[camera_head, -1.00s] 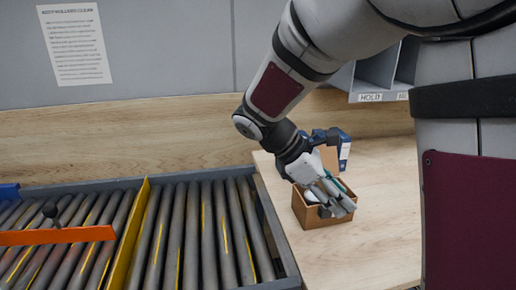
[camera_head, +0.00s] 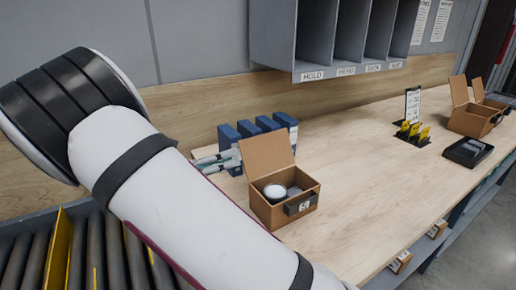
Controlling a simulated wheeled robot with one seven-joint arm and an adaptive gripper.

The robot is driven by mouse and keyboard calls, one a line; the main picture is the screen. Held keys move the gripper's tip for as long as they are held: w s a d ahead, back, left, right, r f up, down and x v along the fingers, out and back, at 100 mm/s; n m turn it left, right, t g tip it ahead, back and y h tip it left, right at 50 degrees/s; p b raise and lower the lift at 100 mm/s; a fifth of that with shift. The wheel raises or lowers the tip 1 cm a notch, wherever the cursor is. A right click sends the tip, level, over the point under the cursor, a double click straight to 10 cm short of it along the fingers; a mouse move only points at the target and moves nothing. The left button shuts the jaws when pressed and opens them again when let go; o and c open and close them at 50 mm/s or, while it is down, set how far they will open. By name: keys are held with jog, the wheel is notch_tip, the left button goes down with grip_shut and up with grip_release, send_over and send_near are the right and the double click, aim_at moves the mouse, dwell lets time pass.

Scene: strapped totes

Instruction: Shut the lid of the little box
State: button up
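A small brown box (camera_head: 270,212) stands on the wooden bench in the middle of the view. Its lid (camera_head: 266,154) is open and stands upright at the back edge, leaning slightly back. A white round item (camera_head: 275,191) and a grey item (camera_head: 293,191) lie inside. A dark tab with a pale label (camera_head: 301,205) is on its front.
Several blue items (camera_head: 248,128) stand behind the lid. A grey shelf unit (camera_head: 309,68) is above the bench. Another open brown box (camera_head: 467,121), a black tray (camera_head: 467,152) and yellow-tagged items (camera_head: 412,132) are at right. A roller conveyor (camera_head: 85,245) is at lower left. The mid-right bench is clear.

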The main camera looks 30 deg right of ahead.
aim_at(260, 147)
jog(key=d, duration=1.1)
jog(key=shift+a, duration=0.1)
grip_shut()
